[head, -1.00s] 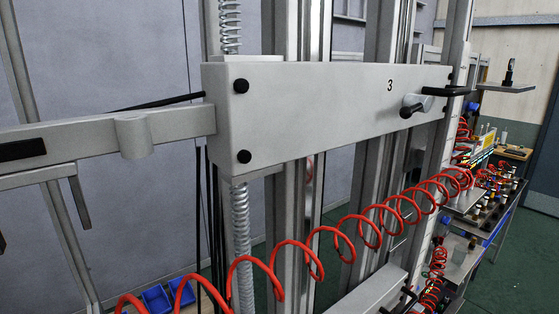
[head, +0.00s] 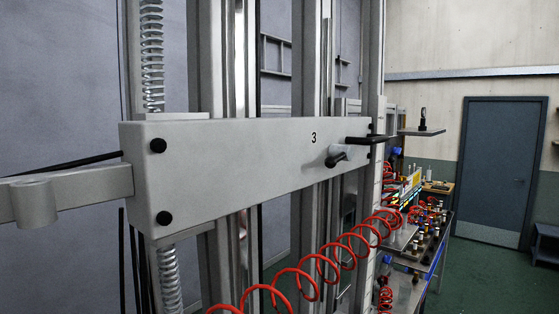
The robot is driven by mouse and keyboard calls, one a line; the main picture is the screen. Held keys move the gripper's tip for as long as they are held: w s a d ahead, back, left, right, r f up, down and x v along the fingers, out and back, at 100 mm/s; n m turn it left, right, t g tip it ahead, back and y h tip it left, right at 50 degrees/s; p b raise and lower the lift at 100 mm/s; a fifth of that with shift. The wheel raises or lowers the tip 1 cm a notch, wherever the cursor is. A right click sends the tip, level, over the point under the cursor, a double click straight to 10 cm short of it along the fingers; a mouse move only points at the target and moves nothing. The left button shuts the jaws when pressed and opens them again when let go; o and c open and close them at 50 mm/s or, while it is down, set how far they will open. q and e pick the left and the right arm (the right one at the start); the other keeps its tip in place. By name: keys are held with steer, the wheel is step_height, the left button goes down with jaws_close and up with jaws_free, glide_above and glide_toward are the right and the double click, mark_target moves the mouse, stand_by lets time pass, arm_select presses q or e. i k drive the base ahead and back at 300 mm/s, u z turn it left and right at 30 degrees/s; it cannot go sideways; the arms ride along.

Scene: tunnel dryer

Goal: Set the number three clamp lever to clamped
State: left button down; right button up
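The number three clamp lever (head: 338,155) is a small black handle on a light grey hub. It sits near the right end of a grey beam (head: 235,165) marked with a black 3. The handle points down and to the left from the hub. Whether this position is clamped I cannot tell. Neither of my grippers is in view.
A red coiled hose (head: 330,262) hangs below and in front of the beam. A black pointer (head: 368,140) sticks out at the beam's right end. Vertical metal columns (head: 308,80) stand behind. A cluttered bench (head: 425,240) and a blue door (head: 502,165) lie to the right.

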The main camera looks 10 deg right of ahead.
mark_target(337, 153)
steer(key=u, duration=1.65)
steer(key=k, duration=0.9)
steer(key=z, duration=1.2)
